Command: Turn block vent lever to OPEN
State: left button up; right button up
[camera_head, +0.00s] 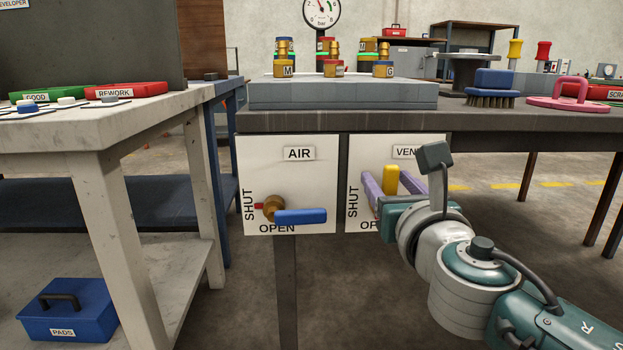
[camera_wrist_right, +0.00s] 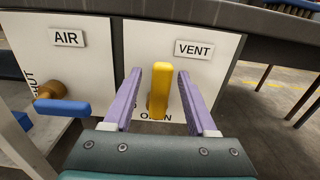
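The yellow vent lever (camera_head: 391,178) is at the white VENT panel (camera_head: 357,155), its handle upright in the picture. In the right wrist view the yellow handle (camera_wrist_right: 160,88) stands above the partly covered OPEN label. My right gripper (camera_head: 388,176) is open, its two purple fingers on either side of the yellow handle. In the right wrist view a gap shows between the handle and each finger of the gripper (camera_wrist_right: 159,74). The lever's pivot is hidden, and the gripper covers part of the panel. My left gripper is in neither view.
Left of it, the AIR panel (camera_head: 317,180) has a blue lever (camera_head: 301,216) pointing right from a brass fitting (camera_head: 273,207). The bench top (camera_head: 470,118) overhangs both panels. A white table (camera_head: 100,140) stands at the left. The floor below the panels is open.

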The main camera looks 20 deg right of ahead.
jog(key=shift+s, duration=0.15)
jog(key=shift+s+a, duration=0.1)
jog(key=shift+s, duration=0.2)
jog(key=p+v, duration=0.2)
jog(key=v, duration=0.7)
